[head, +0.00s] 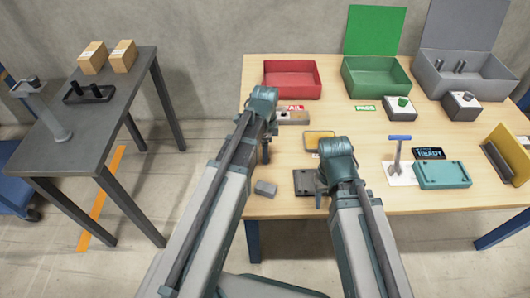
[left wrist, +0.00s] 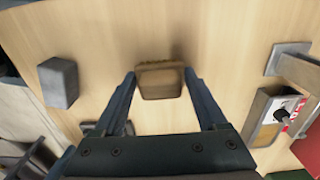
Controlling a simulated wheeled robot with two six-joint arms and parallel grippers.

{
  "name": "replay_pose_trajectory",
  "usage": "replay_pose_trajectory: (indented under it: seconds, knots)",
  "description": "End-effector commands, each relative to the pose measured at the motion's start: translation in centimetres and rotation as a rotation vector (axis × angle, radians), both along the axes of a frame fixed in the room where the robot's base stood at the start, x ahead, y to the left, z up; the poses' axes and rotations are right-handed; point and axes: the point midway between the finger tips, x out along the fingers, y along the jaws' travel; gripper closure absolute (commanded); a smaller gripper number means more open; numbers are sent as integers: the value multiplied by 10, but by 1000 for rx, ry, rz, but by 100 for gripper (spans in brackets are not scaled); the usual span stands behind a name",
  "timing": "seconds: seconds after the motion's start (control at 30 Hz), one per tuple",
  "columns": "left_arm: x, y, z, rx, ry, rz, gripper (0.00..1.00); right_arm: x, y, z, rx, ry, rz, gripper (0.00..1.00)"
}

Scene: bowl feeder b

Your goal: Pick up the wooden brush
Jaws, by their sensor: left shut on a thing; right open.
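The wooden brush (left wrist: 160,82) is a brown block with a darker bristly edge, seen in the left wrist view. My left gripper (left wrist: 160,77) is shut on it, with one finger at each side. The table surface lies behind it, and I cannot tell whether the brush touches the table. In the head view my left gripper (head: 266,152) points down over the left part of the wooden table (head: 350,207); the brush is mostly hidden there by my arm. My right gripper (head: 320,198) is open and low near the table's front edge, beside a dark plate (head: 303,183).
A grey block (head: 265,188) lies near the front left edge. A yellow-topped pad (head: 319,139) sits between my arms. Red (head: 292,80), green (head: 376,78) and grey (head: 465,79) bins stand at the back. A blue-handled tool (head: 399,148) and teal box (head: 443,175) are right.

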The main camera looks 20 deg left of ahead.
Motion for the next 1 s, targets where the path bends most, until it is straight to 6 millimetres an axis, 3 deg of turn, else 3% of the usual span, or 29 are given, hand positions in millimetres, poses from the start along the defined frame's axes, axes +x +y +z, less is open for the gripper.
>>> replay_pose_trajectory:
  seconds: [0.13,0.17,0.57,1.0]
  knots:
    - [0,0,0,0,0,0,82,0,0,0,0,0,0,50]
    - [0,0,0,0,0,0,91,0,0,0,0,0,0,50]
    - [0,0,11,0,0,0,91,0,0,11,0,0,0,50]
    - [0,0,74,0,0,0,91,0,0,74,0,0,0,50]
